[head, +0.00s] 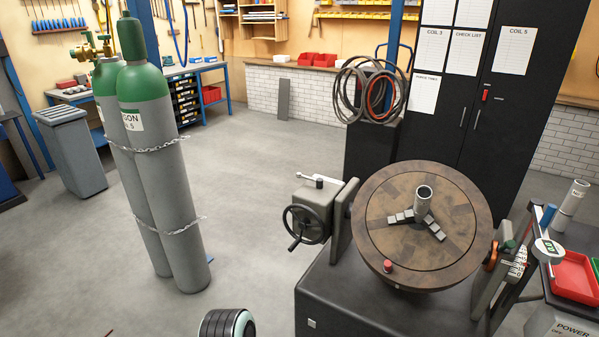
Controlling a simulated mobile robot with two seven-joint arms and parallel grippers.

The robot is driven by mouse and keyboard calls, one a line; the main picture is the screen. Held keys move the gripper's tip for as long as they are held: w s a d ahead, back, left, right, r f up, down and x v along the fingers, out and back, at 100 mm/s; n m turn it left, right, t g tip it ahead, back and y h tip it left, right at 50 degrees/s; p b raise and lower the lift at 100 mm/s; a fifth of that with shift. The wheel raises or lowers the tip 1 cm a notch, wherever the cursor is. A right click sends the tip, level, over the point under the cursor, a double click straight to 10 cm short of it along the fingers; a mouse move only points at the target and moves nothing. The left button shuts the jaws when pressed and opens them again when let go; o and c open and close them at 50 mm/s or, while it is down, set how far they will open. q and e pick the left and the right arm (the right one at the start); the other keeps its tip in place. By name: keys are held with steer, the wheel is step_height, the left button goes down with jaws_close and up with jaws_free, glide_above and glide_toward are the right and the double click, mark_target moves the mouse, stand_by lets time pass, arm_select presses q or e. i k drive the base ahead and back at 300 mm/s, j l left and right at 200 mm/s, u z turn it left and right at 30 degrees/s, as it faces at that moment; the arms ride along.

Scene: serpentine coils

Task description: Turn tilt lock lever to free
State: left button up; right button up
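A round brown tilting table (395,235) sits on a dark pedestal, its top tipped toward me. On its left is a grey gearbox (325,200) with a black handwheel (306,225). A short pale lever with a dark knob (319,182) lies across the top of the gearbox. On the table's right side is an orange handle (492,253) beside a pale plate with small markings (516,262). I cannot tell from the picture which of these is the tilt lock lever, and no lock or free wording is readable.
Two grey gas cylinders with green tops (148,160) stand chained at the left. A black cabinet (490,90) stands behind the table, with coiled hoses (371,92) beside it. A red tray (572,276) is at the far right.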

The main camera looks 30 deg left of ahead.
mark_target(319, 181)
steer(key=i+j, duration=0.1)
steer(key=j, duration=0.35)
steer(key=i+j+u, duration=0.1)
steer(key=j, duration=0.3)
steer(key=i+j+u, duration=0.1)
steer(key=j, duration=0.35)
steer(key=i+j, duration=0.2)
steer(key=j, duration=0.2)
steer(key=i+j+u, duration=0.1)
steer(key=j, duration=0.3)
